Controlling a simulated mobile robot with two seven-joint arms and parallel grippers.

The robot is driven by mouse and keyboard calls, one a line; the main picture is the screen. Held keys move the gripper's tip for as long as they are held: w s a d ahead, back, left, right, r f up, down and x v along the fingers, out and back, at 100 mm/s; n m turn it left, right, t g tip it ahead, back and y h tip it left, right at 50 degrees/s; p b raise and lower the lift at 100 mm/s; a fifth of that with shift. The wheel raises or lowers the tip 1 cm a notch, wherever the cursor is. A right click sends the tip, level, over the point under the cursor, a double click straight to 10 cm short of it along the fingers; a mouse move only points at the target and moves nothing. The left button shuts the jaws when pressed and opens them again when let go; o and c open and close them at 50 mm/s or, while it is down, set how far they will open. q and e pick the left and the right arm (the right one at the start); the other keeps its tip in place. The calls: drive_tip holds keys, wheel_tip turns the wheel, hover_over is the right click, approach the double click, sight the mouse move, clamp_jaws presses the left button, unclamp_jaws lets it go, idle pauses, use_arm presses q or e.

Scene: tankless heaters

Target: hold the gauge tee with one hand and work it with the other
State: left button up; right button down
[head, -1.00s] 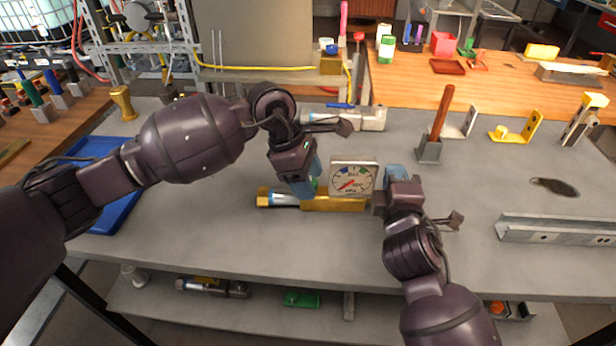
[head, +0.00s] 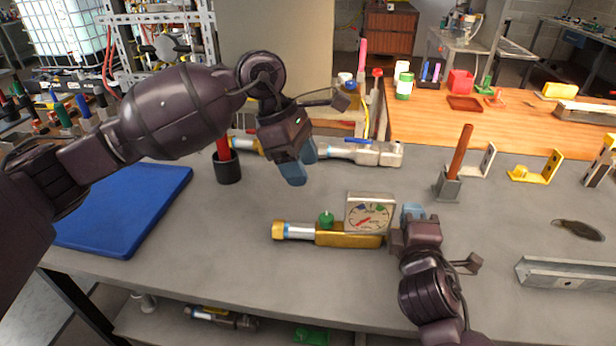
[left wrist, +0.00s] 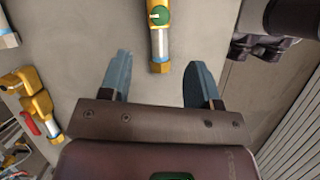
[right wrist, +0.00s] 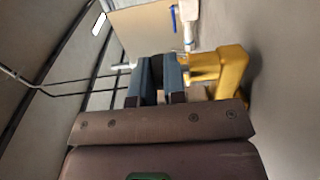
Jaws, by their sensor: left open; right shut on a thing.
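The gauge tee (head: 345,240) lies on the grey bench, a brass body with a silver sleeve at its left end, a green knob (head: 326,219) on top and a square dial gauge (head: 369,213). My right gripper (head: 408,218) is shut on the tee at its right end, beside the gauge; its fingers also show in the right wrist view (right wrist: 158,80) next to the yellow body. My left gripper (head: 300,172) is open and empty, above the bench behind and left of the tee. In the left wrist view the tee's sleeve and green knob (left wrist: 159,15) lie beyond the open fingers.
A valve pipe with a blue handle (head: 365,150) lies behind the tee. A black cup (head: 228,168) and a blue tray (head: 130,215) are at the left. A wooden-handled tool (head: 458,165) stands at the right, and a metal channel (head: 570,275) lies front right.

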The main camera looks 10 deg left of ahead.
idle(0.4)
drive_tip(key=c, duration=1.1)
unclamp_jaws()
